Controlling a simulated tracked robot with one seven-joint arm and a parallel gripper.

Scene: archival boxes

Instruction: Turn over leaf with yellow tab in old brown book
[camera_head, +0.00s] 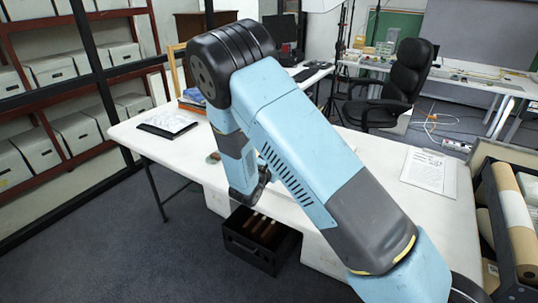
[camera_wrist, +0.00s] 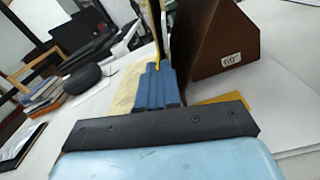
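In the wrist view, the blue fingers of my gripper (camera_wrist: 158,72) are close together. A thin upright leaf with a yellow edge (camera_wrist: 154,30), seen nearly edge-on, runs down between their tips. A cream page (camera_wrist: 127,88) lies to the left of the fingers. A small yellow-orange piece (camera_wrist: 222,98) shows to the right, partly behind the gripper mount. A dark brown wedge-like block (camera_wrist: 215,45) with a white label stands just right of the fingers; I cannot tell whether it is part of the book. In the head view my arm hides the book and fingertips.
A stack of books (camera_wrist: 43,92) and a dark rounded object (camera_wrist: 82,78) lie to the left. The white table (camera_head: 150,140) bears a dark folder (camera_head: 168,124) and a printed sheet (camera_head: 430,172). A dark crate (camera_head: 262,240) stands on the floor.

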